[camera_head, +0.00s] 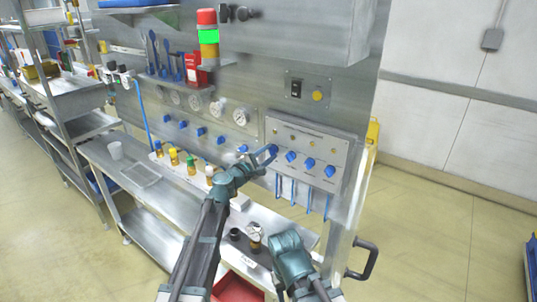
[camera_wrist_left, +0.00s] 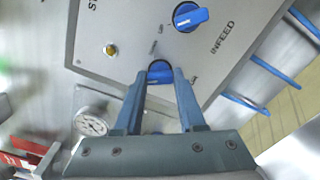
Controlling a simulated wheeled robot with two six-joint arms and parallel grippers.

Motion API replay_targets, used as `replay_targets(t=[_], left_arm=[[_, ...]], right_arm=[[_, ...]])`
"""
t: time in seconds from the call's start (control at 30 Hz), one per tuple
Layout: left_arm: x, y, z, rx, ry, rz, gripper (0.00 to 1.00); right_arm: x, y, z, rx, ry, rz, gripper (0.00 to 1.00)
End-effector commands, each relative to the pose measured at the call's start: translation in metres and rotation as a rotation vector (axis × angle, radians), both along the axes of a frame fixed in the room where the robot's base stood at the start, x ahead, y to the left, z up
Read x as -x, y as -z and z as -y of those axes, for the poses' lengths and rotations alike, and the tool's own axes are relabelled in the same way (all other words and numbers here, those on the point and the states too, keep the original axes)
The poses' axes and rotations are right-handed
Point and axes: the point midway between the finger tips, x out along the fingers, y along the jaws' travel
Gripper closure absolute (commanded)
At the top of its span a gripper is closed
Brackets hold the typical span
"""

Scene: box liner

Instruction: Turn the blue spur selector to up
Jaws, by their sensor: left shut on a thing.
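A grey control panel (camera_head: 305,150) carries a row of blue selector knobs. My left gripper (camera_head: 268,154) is at the leftmost knob (camera_head: 273,149) of this row. In the left wrist view, my left gripper (camera_wrist_left: 161,78) has its two fingers on either side of a blue knob (camera_wrist_left: 160,71) and is shut on it. That knob's name label is hidden, and its pointing direction cannot be read clearly. The neighbouring blue knob (camera_wrist_left: 188,17) is marked INFEED. My right arm (camera_head: 290,255) shows low in the head view; its fingertips cannot be made out.
More blue knobs (camera_head: 309,163) sit to the right on the panel, with blue handles (camera_head: 309,200) hanging below. Pressure gauges (camera_head: 241,116) are on the wall to the left. A steel bench (camera_head: 150,190) with small bottles (camera_head: 191,167) runs below. A dark handle (camera_head: 365,258) juts out at right.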

Motion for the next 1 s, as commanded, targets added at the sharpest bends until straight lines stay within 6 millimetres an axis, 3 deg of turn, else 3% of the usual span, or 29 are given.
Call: replay_targets(t=[0.4,1.0], left_arm=[[0.0007,0.0008,-0.0005,0.178,0.000,-0.131,1.00],[0.0011,0.0010,-0.0002,0.220,0.000,-0.163,1.00]], right_arm=[[0.0000,0.0005,0.0001,0.000,0.000,0.000,0.50],[0.0000,0.0006,0.0000,0.000,0.000,0.000,0.50]])
